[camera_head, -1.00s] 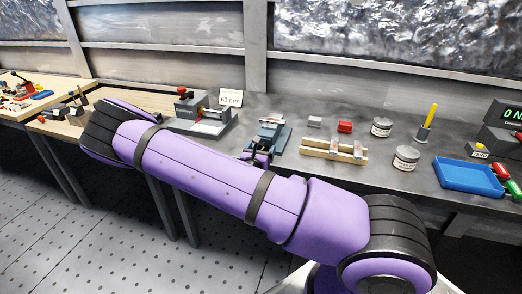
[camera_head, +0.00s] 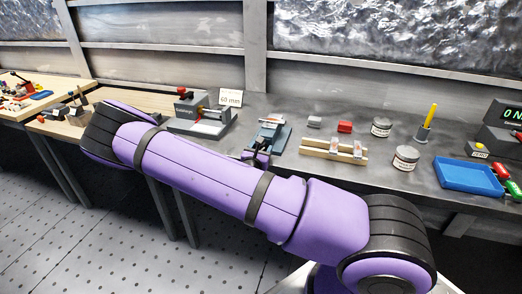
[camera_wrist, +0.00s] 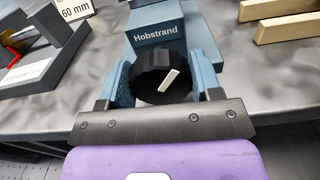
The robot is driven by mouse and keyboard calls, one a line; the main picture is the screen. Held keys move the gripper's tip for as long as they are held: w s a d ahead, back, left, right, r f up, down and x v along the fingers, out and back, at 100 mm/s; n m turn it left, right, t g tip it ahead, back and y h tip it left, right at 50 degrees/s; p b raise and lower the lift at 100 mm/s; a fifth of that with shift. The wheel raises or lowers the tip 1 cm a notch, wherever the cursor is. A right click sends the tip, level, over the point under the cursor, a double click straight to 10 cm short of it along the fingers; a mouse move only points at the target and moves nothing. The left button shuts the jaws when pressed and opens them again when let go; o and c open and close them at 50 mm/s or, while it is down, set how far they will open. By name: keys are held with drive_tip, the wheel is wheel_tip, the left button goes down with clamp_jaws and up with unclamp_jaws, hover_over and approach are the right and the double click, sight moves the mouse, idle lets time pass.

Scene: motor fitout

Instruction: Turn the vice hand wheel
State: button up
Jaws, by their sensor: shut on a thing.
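The vice is a blue block marked "Hobstrand" in the wrist view (camera_wrist: 157,33), and it stands on the bench in the head view (camera_head: 272,133). Its hand wheel (camera_wrist: 163,77) is a black ribbed knob with a white mark slanting up to the right. My gripper (camera_wrist: 165,85) has one blue finger on each side of the wheel and is shut on it. In the head view my gripper (camera_head: 257,157) is small at the bench's front edge, and the wheel cannot be made out there.
A grey device with a red knob (camera_head: 184,92) and a "60 mm" card (camera_head: 231,98) stand to the left. The bench's front edge is close below my gripper.

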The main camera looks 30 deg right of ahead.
drive_tip(key=m, duration=0.6)
drive_tip(key=shift+s, duration=0.1)
drive_tip(key=shift+m, duration=0.4)
idle(0.3)
drive_tip(key=o, duration=0.9)
drive_tip(key=shift+f, duration=0.1)
